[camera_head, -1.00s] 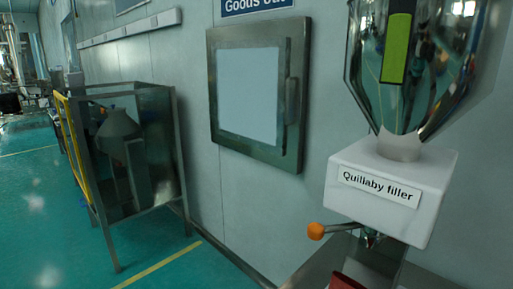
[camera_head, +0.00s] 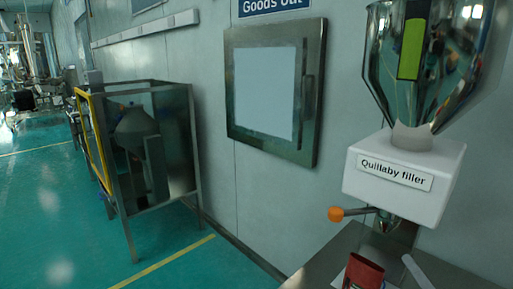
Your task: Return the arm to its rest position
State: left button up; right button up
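A pale grey-white piece at the bottom right, beside the red packet, seems to be the tip of my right gripper (camera_head: 416,271). The rest of it is cut off by the frame's lower edge, so whether it is open or shut does not show. A red packet (camera_head: 362,272) stands below the filler's nozzle, with its lower part out of view. I cannot tell whether the gripper touches it. My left gripper is not in view.
The Quillaby filler (camera_head: 405,190), with an orange-tipped lever (camera_head: 336,214), overhangs a metal counter (camera_head: 318,272) at the right. A Goods out hatch (camera_head: 265,92) is in the wall. A metal-framed enclosure (camera_head: 150,150) stands left; green floor (camera_head: 50,215) there is open.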

jog(key=s+a+f+m+g+h, duration=0.15)
jog(key=f+m+g+h, duration=0.3)
jog(key=m, duration=0.55)
jog(key=s+a+f+m+g+h, duration=0.1)
jog(key=s+f+m+g+h, duration=0.25)
jog(key=f+m, duration=0.45)
jog(key=s+a+f+m+g+y, duration=0.2)
jog(key=s+a+f+m+g, duration=0.15)
jog(key=s+a, duration=0.3)
jog(key=s+a+f+m+g+y, duration=0.2)
jog(key=s+a+m+g+y, duration=0.1)
jog(key=s+a+m+g, duration=0.4)
jog(key=s+f+n+b, duration=0.1)
jog(key=s+f+b, duration=0.15)
jog(key=f, duration=1.15)
jog(key=s+f+n+b, duration=0.1)
jog(key=f+n+b, duration=0.15)
jog(key=f, duration=1.25)
pick_arm(q)
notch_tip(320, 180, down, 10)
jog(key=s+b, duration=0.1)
jog(key=b, duration=0.4)
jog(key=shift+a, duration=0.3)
pick_arm(e)
jog(key=s+d+f, duration=0.3)
jog(key=s+f, duration=1.2)
jog(key=f, duration=0.1)
jog(key=shift+s+d+f+m+g, duration=0.15)
jog(key=shift+f+m+g, duration=0.2)
jog(key=shift+f+m, duration=0.05)
